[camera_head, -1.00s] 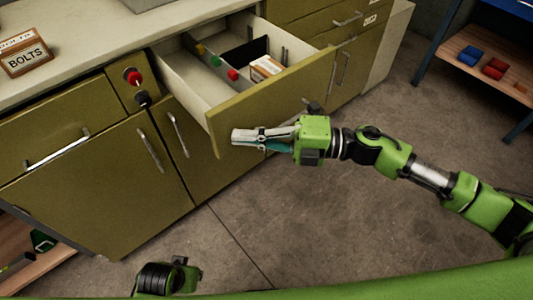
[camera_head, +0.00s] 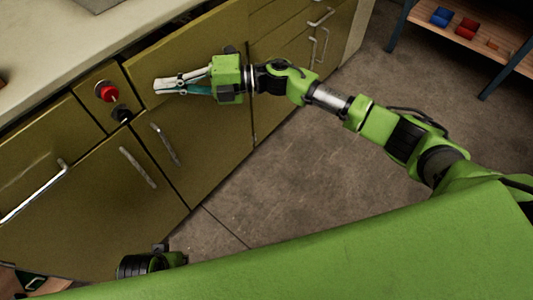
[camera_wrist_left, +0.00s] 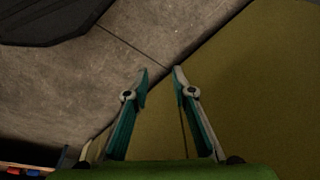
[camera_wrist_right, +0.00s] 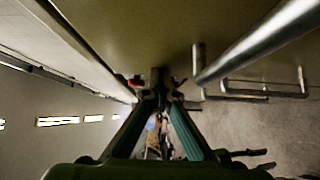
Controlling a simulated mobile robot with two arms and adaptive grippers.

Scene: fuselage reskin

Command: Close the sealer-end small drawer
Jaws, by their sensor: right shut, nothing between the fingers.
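The small drawer's olive front (camera_head: 195,42) sits under the worktop in the head view. It looks about flush with the cabinet face, and its inside is hidden. My right gripper (camera_head: 156,86) is shut and empty, lying sideways along the drawer front; exact contact cannot be told. In the right wrist view its fingertips (camera_wrist_right: 160,82) are together beside an olive surface (camera_wrist_right: 150,35) with a silver bar handle (camera_wrist_right: 255,42). My left gripper's fingers (camera_wrist_left: 160,72) are open and empty in the left wrist view, over floor and an olive panel.
A red button (camera_head: 107,92) is left of the drawer. Cabinet doors with bar handles (camera_head: 137,167) are below. The pale worktop (camera_head: 60,50) runs above. A shelf with blue and red bins (camera_head: 466,28) stands at the far right. Grey floor (camera_head: 300,180) is clear.

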